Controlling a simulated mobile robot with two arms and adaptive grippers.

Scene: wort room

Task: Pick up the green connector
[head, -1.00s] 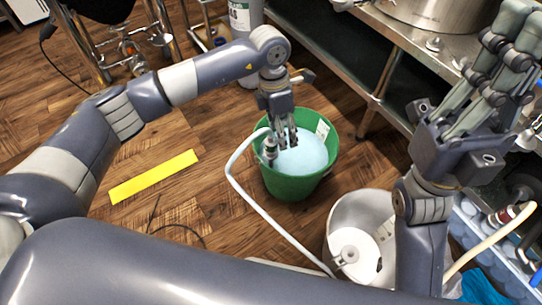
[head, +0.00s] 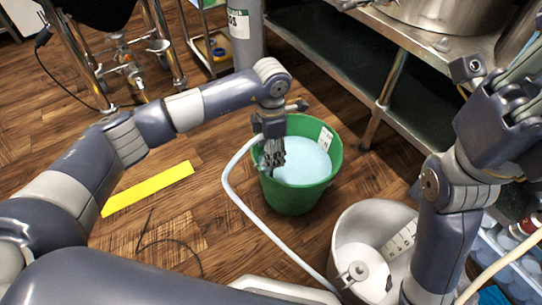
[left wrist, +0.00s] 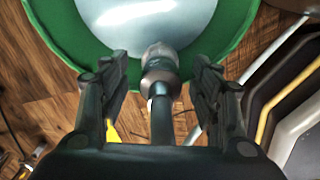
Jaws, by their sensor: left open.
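I see no connector that is clearly green. A grey, metallic hose-end connector (left wrist: 160,72) sits at the near side of the green bucket (head: 300,197), on the end of a pale hose (head: 241,204). My left gripper (head: 272,160) points down over the bucket's near left part. In the left wrist view its fingers (left wrist: 160,62) are open, one on each side of the connector, with visible gaps. In the head view the gripper mostly hides the connector. My right gripper (head: 497,85) is raised at the right edge, its fingers partly cut off.
The bucket holds pale blue liquid (head: 305,158). A white round container (head: 345,225) stands near right of it. A metal bench (head: 420,45) with a leg (head: 388,90) stands behind right. A yellow strip (head: 150,188) lies on the open wooden floor at left.

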